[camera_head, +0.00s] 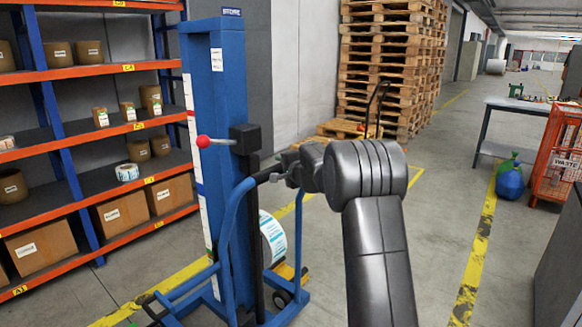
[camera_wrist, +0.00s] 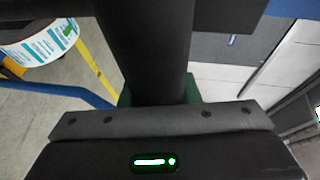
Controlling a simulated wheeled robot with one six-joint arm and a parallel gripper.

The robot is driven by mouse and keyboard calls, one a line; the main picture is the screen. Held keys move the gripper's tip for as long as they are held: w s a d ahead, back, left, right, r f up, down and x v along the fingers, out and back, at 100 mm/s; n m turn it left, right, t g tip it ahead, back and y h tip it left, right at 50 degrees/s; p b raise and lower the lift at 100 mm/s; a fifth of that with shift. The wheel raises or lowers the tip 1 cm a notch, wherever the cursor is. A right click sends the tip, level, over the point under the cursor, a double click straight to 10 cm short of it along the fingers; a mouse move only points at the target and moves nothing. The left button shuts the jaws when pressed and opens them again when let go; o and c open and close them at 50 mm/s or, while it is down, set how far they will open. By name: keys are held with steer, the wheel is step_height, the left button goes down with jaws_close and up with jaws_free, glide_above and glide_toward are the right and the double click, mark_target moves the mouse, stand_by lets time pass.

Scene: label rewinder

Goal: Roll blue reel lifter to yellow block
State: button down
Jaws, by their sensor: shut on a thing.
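The blue reel lifter (camera_head: 216,110) stands upright on the floor left of centre in the head view, with a tall mast and a tubular frame. My gripper (camera_head: 280,172) is shut on its dark handle bar (camera_head: 264,175). In the wrist view the dark bar (camera_wrist: 145,45) runs into my gripper (camera_wrist: 155,92), whose fingertips are mostly hidden. A white label reel (camera_head: 273,238) shows behind the lifter's frame, and also at top left in the wrist view (camera_wrist: 40,45). A yellow piece (camera_head: 289,271) shows low beside the reel, partly hidden; I cannot tell if it is the yellow block.
Orange and blue shelving (camera_head: 80,190) with boxes stands close on the left. Stacked pallets (camera_head: 388,60) stand behind, with a pallet truck (camera_head: 374,108) before them. A table (camera_head: 515,105), blue-green containers (camera_head: 510,180) and an orange cage (camera_head: 560,155) are at right. Floor lies clear right of centre.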

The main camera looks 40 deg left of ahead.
steer(key=shift+a+r, duration=0.15)
steer(key=shift+a, duration=0.6)
steer(key=c, duration=1.1)
jaws_free()
steer(key=shift+s+d, duration=0.15)
steer(key=shift+d, duration=0.35)
steer(key=b+v, duration=0.3)
steer(key=v, duration=1)
steer(key=shift+b, duration=0.35)
steer(key=shift+a+r, duration=0.1)
steer(key=shift+a, duration=0.05)
